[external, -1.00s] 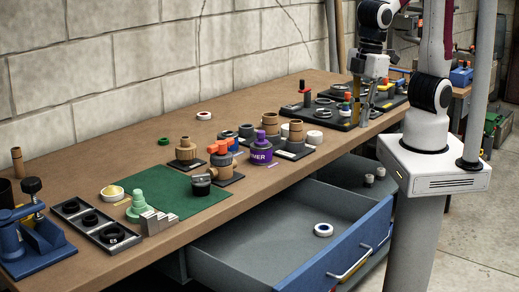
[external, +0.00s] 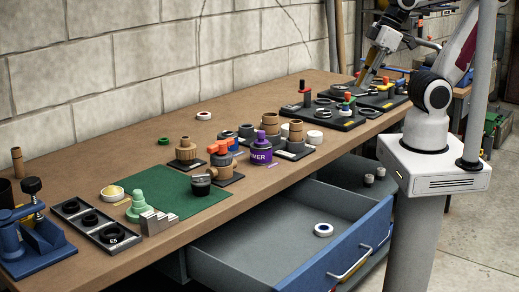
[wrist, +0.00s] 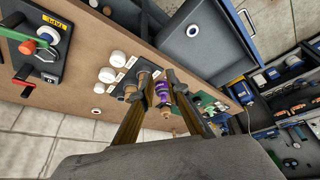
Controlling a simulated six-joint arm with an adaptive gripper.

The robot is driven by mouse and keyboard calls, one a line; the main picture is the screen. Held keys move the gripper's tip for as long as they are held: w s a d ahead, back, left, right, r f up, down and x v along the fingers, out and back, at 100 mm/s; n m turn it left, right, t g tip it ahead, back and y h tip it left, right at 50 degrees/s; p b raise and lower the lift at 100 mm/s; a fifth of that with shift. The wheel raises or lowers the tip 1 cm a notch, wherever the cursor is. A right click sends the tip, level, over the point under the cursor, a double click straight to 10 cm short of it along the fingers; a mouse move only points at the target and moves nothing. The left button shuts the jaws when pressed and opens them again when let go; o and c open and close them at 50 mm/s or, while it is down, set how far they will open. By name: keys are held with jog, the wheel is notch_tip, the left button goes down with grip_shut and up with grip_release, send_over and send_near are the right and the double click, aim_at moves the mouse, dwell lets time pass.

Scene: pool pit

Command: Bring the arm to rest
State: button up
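My gripper (external: 364,80) is at the back right of the bench, tilted, above or beside the black fixture boards; its exact height is hard to tell. In the wrist view my gripper (wrist: 160,74) shows two long brown fingers with a gap between them. Nothing is held in the gap. The purple primer can (wrist: 162,92) shows through it, farther off on the bench. In the external view the purple primer can (external: 261,152) stands mid-bench, well away from my gripper.
The blue drawer (external: 330,262) is open, with a white ring (external: 323,230) inside. A black board (external: 318,121) with a red-handled post is near my gripper. Fittings and a green mat (external: 170,203) occupy the bench's middle and left. A grey pole (external: 482,75) stands beside my base.

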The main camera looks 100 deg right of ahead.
jog(key=shift+s+d+r+m+t+h, duration=0.1)
jog(key=shift+d+r+m+t+h, duration=0.1)
jog(key=shift+d+r+m, duration=0.3)
jog(key=shift+d+r+m+t+h, duration=0.1)
jog(key=shift+d+r+t, duration=0.15)
jog(key=shift+d, duration=0.4)
